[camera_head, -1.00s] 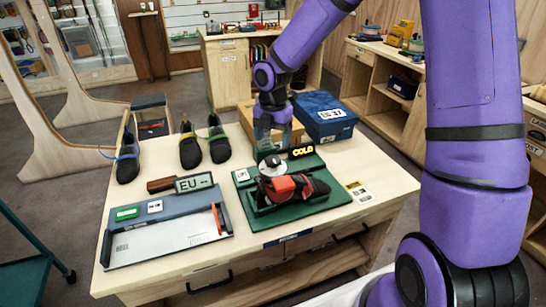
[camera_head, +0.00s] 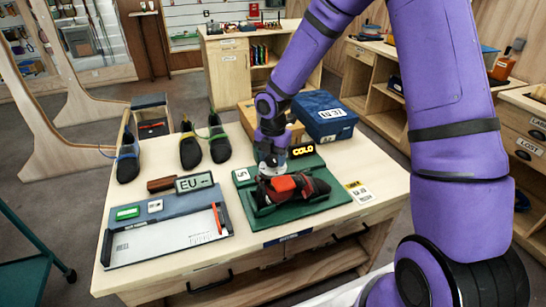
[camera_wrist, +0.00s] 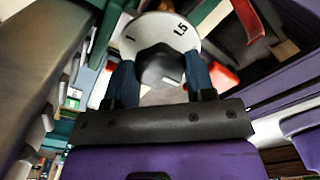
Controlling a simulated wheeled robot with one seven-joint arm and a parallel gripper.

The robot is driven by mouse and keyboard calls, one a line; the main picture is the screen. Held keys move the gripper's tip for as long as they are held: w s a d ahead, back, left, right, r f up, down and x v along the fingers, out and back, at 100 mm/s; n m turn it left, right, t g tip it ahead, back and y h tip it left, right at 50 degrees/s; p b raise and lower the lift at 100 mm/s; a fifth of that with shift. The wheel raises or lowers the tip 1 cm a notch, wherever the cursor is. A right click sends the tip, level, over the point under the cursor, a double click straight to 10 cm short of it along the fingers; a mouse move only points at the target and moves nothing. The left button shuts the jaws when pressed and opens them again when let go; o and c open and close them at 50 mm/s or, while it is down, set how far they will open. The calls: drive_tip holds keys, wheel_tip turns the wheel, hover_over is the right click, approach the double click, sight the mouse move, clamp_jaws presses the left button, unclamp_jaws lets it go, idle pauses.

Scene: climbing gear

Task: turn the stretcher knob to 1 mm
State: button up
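The stretcher knob (camera_wrist: 160,66) is dark grey and sits on a white dial (camera_wrist: 128,48) in the wrist view. The dial shows "1" at upper left and "1.5" at upper right. My gripper (camera_wrist: 162,78) is open, with one blue finger on each side of the knob; I cannot tell whether they touch it. In the head view, my gripper (camera_head: 268,168) points down at the stretcher, hiding most of the knob and dial. A red and black shoe (camera_head: 308,187) lies on the stretcher's green base (camera_head: 337,197).
A black sign with yellow letters (camera_head: 303,150) stands behind the stretcher. A blue box (camera_head: 325,115) is at the back of the table. A measuring board (camera_head: 160,240) and an EU sign (camera_head: 194,182) are to the left. Several dark shoes (camera_head: 190,150) stand at back left.

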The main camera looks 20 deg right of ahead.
drive_tip(key=c, duration=0.3)
